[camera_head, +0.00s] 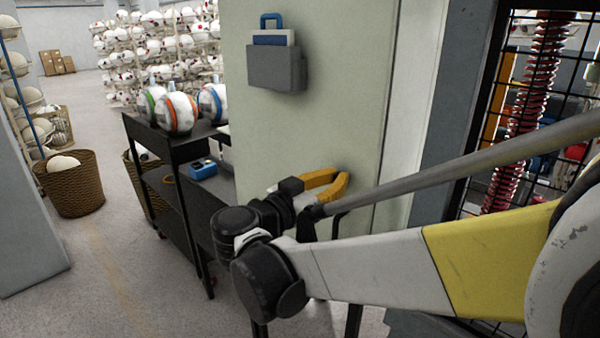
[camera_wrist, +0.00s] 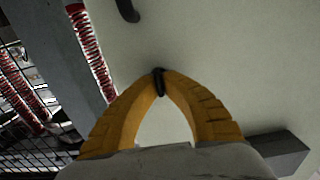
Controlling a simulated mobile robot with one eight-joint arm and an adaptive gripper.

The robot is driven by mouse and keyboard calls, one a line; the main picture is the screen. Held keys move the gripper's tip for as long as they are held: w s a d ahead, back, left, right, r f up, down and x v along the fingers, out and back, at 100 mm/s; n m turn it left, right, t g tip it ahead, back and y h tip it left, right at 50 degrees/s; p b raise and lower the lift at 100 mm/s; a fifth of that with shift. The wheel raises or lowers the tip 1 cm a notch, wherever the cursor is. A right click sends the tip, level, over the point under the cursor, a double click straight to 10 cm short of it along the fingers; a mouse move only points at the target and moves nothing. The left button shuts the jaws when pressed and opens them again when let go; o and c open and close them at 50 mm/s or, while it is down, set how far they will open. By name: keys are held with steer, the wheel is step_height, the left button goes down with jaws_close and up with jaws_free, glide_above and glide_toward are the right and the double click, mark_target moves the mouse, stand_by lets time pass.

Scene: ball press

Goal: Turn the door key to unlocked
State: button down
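My gripper (camera_head: 344,180) has yellow fingers and is up against the pale green door panel (camera_head: 400,120), right of the black shelf unit. In the wrist view my gripper (camera_wrist: 158,76) has its fingertips drawn together on a small dark piece, which looks like the door key (camera_wrist: 160,86). The key looks narrow and black, with its long side running between the tips. In the head view the fingers hide the key. Its lock and marks cannot be made out. A black curved handle (camera_wrist: 128,10) shows at the top of the wrist view.
A grey wall holder (camera_head: 276,68) with a blue-handled item is on the panel above my gripper; a grey box shows in the wrist view (camera_wrist: 280,150). A black shelf (camera_head: 170,138) with striped balls stands left. A mesh screen (camera_head: 480,140) and red coil (camera_head: 525,120) are right.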

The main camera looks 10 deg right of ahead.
steer(key=shift+n, duration=0.3)
steer(key=n+p, duration=0.1)
steer(key=n, duration=0.3)
steer(key=shift+w, duration=0.1)
steer(key=n+p, duration=0.1)
steer(key=n, duration=0.4)
steer(key=shift+w+a+n, duration=0.1)
steer(key=shift+n, duration=0.3)
steer(key=n+p, duration=0.1)
steer(key=n, duration=0.2)
steer(key=shift+f+n, duration=0.15)
steer(key=shift+n, duration=0.15)
steer(key=shift+f+n, duration=0.1)
steer(key=shift+n, duration=1.8)
steer(key=c, duration=1.6)
jaws_free()
